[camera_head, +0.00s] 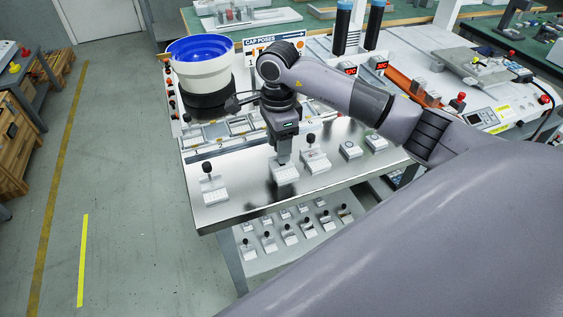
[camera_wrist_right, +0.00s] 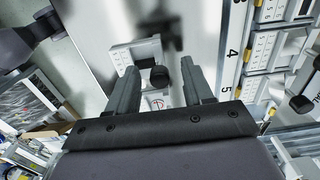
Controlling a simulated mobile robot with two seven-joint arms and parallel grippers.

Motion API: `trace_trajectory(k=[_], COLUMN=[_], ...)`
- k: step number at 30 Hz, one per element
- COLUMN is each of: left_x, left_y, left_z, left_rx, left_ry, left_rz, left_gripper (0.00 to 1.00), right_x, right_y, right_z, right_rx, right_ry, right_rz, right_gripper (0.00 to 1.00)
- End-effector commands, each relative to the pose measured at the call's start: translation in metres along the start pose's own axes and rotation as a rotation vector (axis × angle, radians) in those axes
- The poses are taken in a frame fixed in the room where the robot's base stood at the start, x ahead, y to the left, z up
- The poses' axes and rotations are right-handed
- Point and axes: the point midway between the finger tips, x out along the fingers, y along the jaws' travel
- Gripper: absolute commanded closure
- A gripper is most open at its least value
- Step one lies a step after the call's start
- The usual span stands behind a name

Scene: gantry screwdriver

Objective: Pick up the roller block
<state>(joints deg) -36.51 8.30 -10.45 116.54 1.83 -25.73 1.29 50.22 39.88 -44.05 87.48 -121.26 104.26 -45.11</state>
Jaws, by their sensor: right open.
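A white block (camera_head: 286,173) stands on the metal table directly below my right gripper (camera_head: 284,155). In the right wrist view the white block (camera_wrist_right: 130,54) carries a short black cylinder (camera_wrist_right: 159,77), likely the roller. My right gripper (camera_wrist_right: 160,70) is open, with one finger on each side of the black cylinder in that view. I cannot tell how far above the block the fingertips are. The gripper hides the top of the block in the head view. My left gripper is not in view.
A white block with a black knob (camera_head: 213,188) stands to the left, and another (camera_head: 316,160) close to the right. Two ringed blocks (camera_head: 350,150) (camera_head: 375,142) stand further right. A blue-topped bowl feeder (camera_head: 203,70) and a slotted fixture (camera_head: 225,130) lie behind.

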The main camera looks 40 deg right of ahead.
Motion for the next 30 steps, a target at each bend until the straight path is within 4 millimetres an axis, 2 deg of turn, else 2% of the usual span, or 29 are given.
trace_trajectory(k=[8, 10, 13, 14, 24, 30], left_x=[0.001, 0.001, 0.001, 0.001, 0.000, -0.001], left_y=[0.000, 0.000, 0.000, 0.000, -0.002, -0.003], left_z=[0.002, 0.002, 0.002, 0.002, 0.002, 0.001], left_rx=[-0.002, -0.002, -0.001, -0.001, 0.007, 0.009], left_ry=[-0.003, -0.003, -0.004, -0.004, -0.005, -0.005], left_rz=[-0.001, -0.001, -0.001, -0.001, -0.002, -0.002], left_gripper=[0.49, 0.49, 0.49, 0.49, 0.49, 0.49], right_x=[0.005, 0.005, 0.005, 0.005, 0.003, -0.014], right_y=[0.000, 0.000, 0.000, 0.000, 0.000, -0.001], right_z=[0.000, 0.000, 0.000, 0.000, 0.001, 0.000], right_rx=[0.000, 0.000, 0.000, 0.000, 0.000, 0.000], right_ry=[-0.001, -0.001, -0.001, -0.001, -0.002, -0.002], right_rz=[0.000, 0.000, 0.000, 0.000, -0.001, -0.004], right_gripper=[0.49, 0.65, 0.98, 1.00, 1.00, 1.00])
